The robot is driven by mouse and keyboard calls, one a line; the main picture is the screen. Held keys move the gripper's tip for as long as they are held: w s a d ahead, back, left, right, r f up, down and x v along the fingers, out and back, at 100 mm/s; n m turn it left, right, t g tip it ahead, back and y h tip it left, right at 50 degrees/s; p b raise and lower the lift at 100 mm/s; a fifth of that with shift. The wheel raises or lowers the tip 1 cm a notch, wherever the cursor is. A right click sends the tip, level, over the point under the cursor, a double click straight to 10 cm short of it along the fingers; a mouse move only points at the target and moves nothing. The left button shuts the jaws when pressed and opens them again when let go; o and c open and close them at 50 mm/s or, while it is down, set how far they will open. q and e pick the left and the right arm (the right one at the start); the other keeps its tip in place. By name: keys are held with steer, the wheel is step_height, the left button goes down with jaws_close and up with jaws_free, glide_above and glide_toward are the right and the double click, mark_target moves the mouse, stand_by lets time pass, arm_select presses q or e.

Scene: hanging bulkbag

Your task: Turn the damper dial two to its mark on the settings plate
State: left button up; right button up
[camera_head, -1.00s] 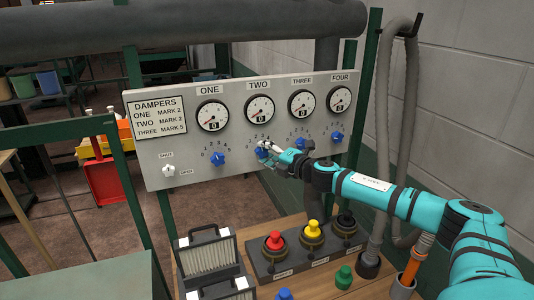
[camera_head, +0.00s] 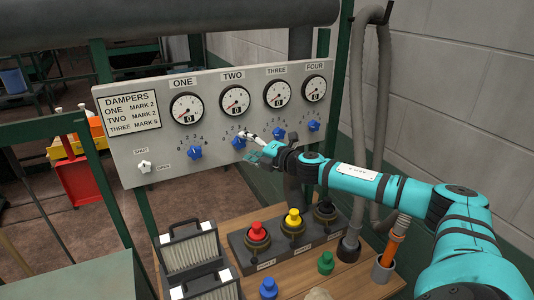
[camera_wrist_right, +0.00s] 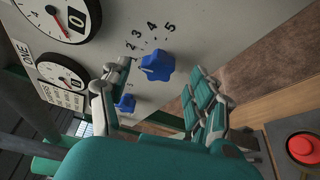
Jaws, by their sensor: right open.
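Damper dial two (camera_head: 238,142) is a blue star-shaped knob under the gauge labelled TWO on the grey panel. It also shows in the right wrist view (camera_wrist_right: 158,66), with printed numbers beside it; I cannot tell its exact setting. The settings plate (camera_head: 132,113) at the panel's left reads ONE mark 2, TWO mark 2, THREE mark 5. My right gripper (camera_head: 252,144) is open just in front of dial two. In the wrist view its fingers (camera_wrist_right: 163,92) are spread on either side below the dial, with no clear contact. My left gripper is not in view.
Blue dial one (camera_head: 195,152) and dial three (camera_head: 278,134) flank dial two. A white shut/open knob (camera_head: 145,167) is at lower left. Red (camera_head: 257,231), yellow (camera_head: 293,217) and black buttons stand on the bench below. A grey hose (camera_head: 385,110) hangs at right.

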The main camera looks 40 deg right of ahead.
steer(key=s+d, duration=0.1)
steer(key=s, duration=0.8)
steer(key=shift+s+d+r, duration=0.15)
steer(key=shift+s+r, duration=0.1)
steer(key=shift+r, duration=0.15)
steer(key=shift+r, duration=0.1)
stand_by(0.5)
